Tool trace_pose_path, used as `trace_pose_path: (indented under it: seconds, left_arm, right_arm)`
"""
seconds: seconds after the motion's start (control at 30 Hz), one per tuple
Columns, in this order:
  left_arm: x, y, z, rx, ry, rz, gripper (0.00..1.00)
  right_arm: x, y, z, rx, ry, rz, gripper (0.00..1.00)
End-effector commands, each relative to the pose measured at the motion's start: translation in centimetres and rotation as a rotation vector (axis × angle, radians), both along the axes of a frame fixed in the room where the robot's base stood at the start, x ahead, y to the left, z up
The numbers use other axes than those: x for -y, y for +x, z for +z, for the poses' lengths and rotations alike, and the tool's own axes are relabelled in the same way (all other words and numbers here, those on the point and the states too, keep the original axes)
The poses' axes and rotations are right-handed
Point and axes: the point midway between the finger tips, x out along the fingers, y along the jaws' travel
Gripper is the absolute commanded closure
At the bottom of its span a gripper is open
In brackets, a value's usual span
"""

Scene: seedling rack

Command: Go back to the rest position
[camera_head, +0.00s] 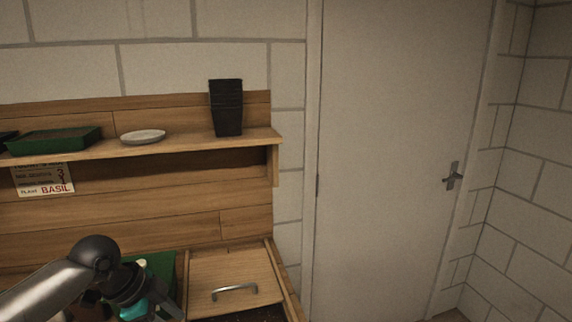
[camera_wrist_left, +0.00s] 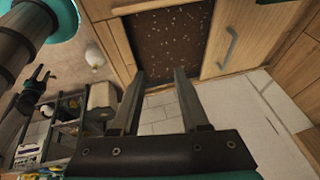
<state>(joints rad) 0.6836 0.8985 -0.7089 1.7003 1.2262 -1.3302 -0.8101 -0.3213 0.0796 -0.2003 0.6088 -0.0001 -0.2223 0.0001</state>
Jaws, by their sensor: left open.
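My left arm comes in at the lower left of the head view, and its wrist is over the bench by a wooden lid. In the left wrist view my left gripper (camera_wrist_left: 160,88) is open, with nothing between its two fingers. The fingers point toward a dark bed of speckled soil (camera_wrist_left: 172,42) and the pale floor tiles beside it. A small dark two-pronged shape (camera_wrist_left: 35,85) at the left of that view may be my right gripper; I cannot tell its state. No right arm shows in the head view.
A shelf (camera_head: 180,146) carries a green tray (camera_head: 60,139), a white saucer (camera_head: 143,137) and stacked black pots (camera_head: 226,108). A BASIL label (camera_head: 44,180) hangs below it. The wooden lid (camera_head: 222,277) has a metal handle. A closed door (camera_head: 390,150) stands to the right.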

Motion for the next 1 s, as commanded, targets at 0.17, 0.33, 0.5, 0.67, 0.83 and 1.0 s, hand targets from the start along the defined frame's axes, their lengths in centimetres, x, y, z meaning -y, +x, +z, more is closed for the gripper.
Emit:
trace_pose_path:
  seconds: [0.17, 0.33, 0.5, 0.67, 0.83, 1.0]
  left_arm:
    - [3.7, -2.6, -3.3, -0.029, -0.009, 0.008, 0.55]
    - [7.5, -6.0, -6.2, -0.051, -0.034, 0.064, 0.55]
    - [10.6, -9.9, -8.2, -0.068, -0.079, 0.196, 0.55]
    - [11.7, -13.5, -9.2, -0.088, -0.117, 0.385, 0.55]
    - [10.8, -17.2, -9.7, -0.115, -0.136, 0.637, 0.55]
    - [8.9, -20.3, -9.9, -0.135, -0.123, 0.855, 0.55]
  right_arm:
    - [-0.1, 2.4, 0.1, 0.038, 0.003, 0.000, 0.50]
    - [-0.2, 4.5, 0.3, 0.072, 0.006, 0.001, 0.50]
    - [-0.1, 2.8, 0.1, 0.045, 0.004, 0.000, 0.50]
    - [-0.1, 1.6, 0.1, 0.025, 0.001, 0.000, 0.50]
    - [0.0, 1.5, 0.1, 0.024, 0.001, 0.000, 0.50]
    - [0.0, 1.8, 0.1, 0.028, 0.001, 0.000, 0.50]
